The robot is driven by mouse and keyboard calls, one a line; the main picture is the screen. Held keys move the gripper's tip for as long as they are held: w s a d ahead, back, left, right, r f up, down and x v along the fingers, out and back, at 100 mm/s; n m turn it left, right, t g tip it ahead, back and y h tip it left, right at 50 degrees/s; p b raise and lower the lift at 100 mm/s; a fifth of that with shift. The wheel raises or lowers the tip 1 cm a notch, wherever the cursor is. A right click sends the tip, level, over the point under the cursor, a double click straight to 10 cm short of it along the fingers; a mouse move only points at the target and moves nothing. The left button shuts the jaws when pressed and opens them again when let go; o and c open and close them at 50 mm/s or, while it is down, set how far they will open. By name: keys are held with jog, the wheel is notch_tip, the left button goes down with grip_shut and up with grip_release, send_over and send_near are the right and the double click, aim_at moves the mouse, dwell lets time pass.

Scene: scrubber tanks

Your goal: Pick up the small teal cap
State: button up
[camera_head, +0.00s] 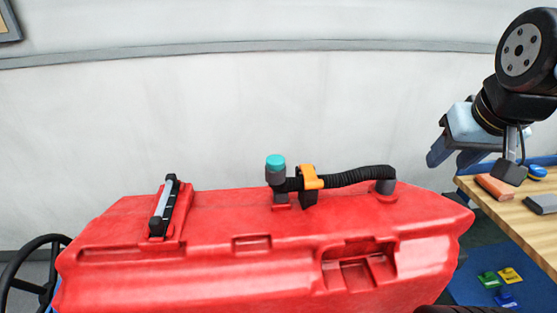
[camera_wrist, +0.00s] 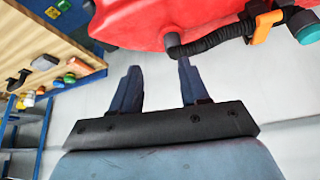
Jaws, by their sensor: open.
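The small teal cap (camera_head: 275,162) sits on top of a short grey upright fitting (camera_head: 276,177) at the left end of a black corrugated hose on the red tank (camera_head: 200,255). The cap also shows at the upper right edge of the wrist view (camera_wrist: 307,30). My gripper (camera_head: 449,160) is at the right in the head view, well right of the cap and apart from it. In the wrist view my gripper (camera_wrist: 158,80) shows two blue fingers spread apart with nothing between them. The fingers point toward the red tank's edge.
An orange clamp (camera_head: 309,178) holds the black hose (camera_head: 350,177) close beside the cap. A black-and-grey latch (camera_head: 164,206) stands on the tank's left. A wooden workbench (camera_head: 525,210) with several objects is at the right. Open space lies above the tank.

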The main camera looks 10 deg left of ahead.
jog(key=shift+o, duration=0.8)
jog(key=shift+w+a+r, duration=0.1)
jog(key=shift+a, duration=0.05)
jog(key=o, duration=0.4)
jog(key=shift+g, duration=0.5)
jog(key=w+a+r, duration=0.2)
jog(key=w+a, duration=0.1)
jog(key=shift+w+a, duration=0.1)
jog(key=shift+a, duration=0.15)
jog(key=r+g, duration=0.2)
jog(key=g, duration=0.3)
send_over(276, 159)
jog(key=f, duration=0.8)
jog(key=shift+d, duration=0.2)
jog(key=shift+a+f, duration=0.15)
jog(key=shift+f, duration=1.2)
jog(key=shift+a+f, duration=0.1)
jog(key=shift+f, duration=1.2)
